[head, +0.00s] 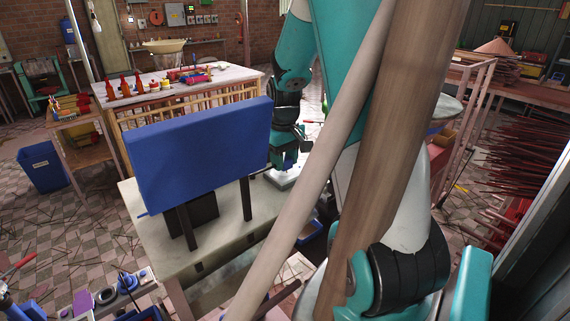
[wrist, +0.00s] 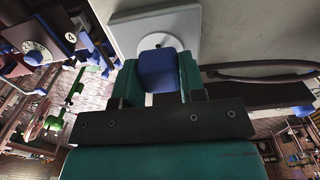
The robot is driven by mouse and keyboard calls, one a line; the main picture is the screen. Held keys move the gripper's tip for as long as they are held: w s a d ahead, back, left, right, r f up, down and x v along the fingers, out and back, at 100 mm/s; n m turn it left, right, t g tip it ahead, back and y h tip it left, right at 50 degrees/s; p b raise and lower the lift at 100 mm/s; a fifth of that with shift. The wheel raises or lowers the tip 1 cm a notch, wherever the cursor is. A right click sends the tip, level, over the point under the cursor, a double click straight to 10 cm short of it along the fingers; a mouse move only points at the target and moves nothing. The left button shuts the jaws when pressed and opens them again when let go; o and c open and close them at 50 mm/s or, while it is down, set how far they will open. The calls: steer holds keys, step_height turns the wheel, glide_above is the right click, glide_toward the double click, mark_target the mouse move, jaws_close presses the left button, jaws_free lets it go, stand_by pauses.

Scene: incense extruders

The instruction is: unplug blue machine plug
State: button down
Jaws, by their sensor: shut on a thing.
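The blue plug (wrist: 157,70) is between the teal fingers of my gripper (wrist: 158,78) in the wrist view, and the gripper is shut on it. Behind the plug is a pale socket plate (wrist: 183,24) with a round face. I cannot tell whether the plug's pins sit in the socket. In the head view my gripper (head: 285,160) is low beside the right end of the blue machine (head: 200,150), above a pale plate (head: 281,179) on the bench. The plug is not clear in the head view.
The blue machine stands on dark legs on a pale bench (head: 190,262). A wooden post (head: 395,110) and a thinner pale pole (head: 315,170) cross the head view in front of my arm. A dark curved strip (wrist: 260,68) lies right of the plug. A worktable (head: 135,88) with red items stands behind.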

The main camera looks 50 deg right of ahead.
mark_target(285, 158)
steer(key=shift+r+p, duration=2.15)
steer(key=shift+r, duration=0.4)
